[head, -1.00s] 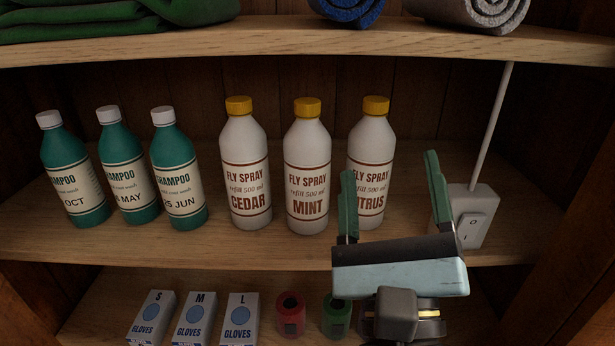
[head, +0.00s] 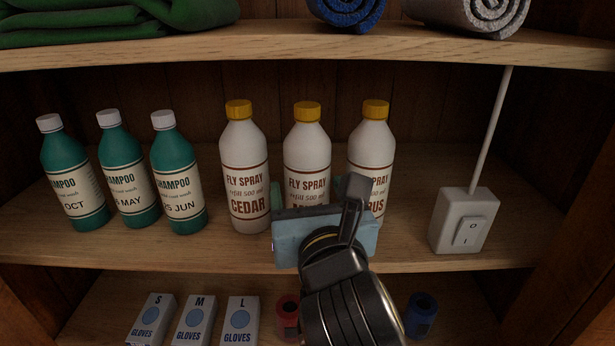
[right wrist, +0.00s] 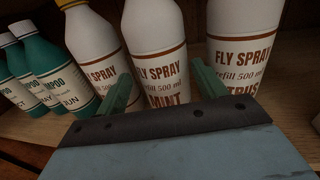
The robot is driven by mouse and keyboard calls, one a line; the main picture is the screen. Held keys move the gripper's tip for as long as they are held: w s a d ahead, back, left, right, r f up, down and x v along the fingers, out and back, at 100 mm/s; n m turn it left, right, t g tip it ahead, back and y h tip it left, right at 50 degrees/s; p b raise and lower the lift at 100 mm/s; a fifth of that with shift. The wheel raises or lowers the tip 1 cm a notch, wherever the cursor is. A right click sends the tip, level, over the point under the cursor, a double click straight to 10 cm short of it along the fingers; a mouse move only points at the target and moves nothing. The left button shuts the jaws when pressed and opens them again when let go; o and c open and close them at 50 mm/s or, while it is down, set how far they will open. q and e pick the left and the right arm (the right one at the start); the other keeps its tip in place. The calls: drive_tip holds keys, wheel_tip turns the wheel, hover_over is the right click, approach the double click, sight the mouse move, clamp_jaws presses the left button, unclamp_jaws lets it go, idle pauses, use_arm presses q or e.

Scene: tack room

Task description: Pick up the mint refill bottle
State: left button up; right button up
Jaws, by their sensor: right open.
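The mint fly spray bottle (head: 307,150), white with a yellow cap, stands upright on the middle shelf between the cedar bottle (head: 245,170) and the citrus bottle (head: 372,150). In the head view my right gripper (head: 308,190) is in front of it and hides its lower part. In the right wrist view the mint bottle (right wrist: 155,50) rises beyond the open green fingers (right wrist: 162,90), one finger toward each side of it. The jaws are empty; I cannot tell whether the bottle's near side is between the fingertips. My left gripper is not in view.
Several teal shampoo bottles (head: 126,170) stand to the left. A white switch box (head: 464,220) with a cord stands to the right. The upper shelf (head: 270,42) overhangs the bottles. Glove boxes (head: 194,320) and small red and blue containers sit on the shelf below.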

sight(305, 170)
drive_tip(key=w, duration=0.1)
drive_tip(key=w+p, duration=0.1)
drive_tip(key=w, duration=0.3)
drive_tip(key=shift+a+r, duration=0.25)
drive_tip(key=shift+r, duration=0.1)
drive_tip(key=shift+w, duration=0.3)
drive_tip(key=c, duration=1)
drive_tip(key=shift+c, duration=0.7)
drive_tip(key=shift+r+p, duration=0.15)
drive_tip(key=shift+p, duration=0.2)
